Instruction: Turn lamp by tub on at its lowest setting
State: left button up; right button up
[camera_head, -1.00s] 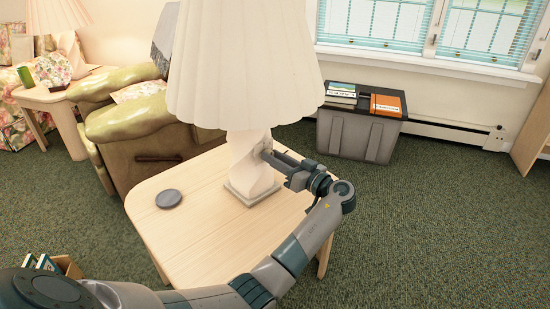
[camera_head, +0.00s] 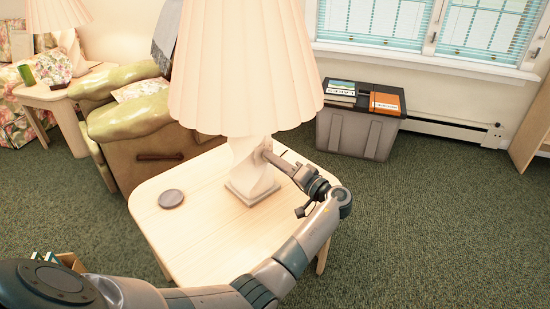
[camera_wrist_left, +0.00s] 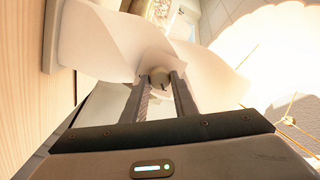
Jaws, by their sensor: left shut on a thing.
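The white lamp with a twisted base (camera_head: 247,165) and a pleated shade (camera_head: 245,70) stands on a light wood table (camera_head: 205,235). Its shade glows warm and looks lit. The grey tub (camera_head: 355,133) stands on the carpet behind and to the right. My left gripper (camera_head: 268,153) reaches the right side of the lamp base, below the shade. In the left wrist view its two fingers (camera_wrist_left: 160,88) are shut on a small round knob (camera_wrist_left: 158,76) on the twisted base (camera_wrist_left: 110,45). The bright shade (camera_wrist_left: 275,50) shows at the right. My right gripper is not in view.
A dark round disc (camera_head: 171,199) lies on the table left of the lamp. Books (camera_head: 385,103) lie on the tub's lid. A green armchair (camera_head: 135,125) stands close behind the table. Carpet to the right is clear.

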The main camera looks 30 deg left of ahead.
pick_arm(q)
jog(key=shift+m, duration=0.4)
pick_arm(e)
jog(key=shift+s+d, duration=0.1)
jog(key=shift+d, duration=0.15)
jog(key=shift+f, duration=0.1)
pick_arm(q)
jog(key=o, duration=1.1)
jog(key=shift+d, duration=0.15)
jog(key=v, duration=1.2)
jog(key=shift+b, duration=0.35)
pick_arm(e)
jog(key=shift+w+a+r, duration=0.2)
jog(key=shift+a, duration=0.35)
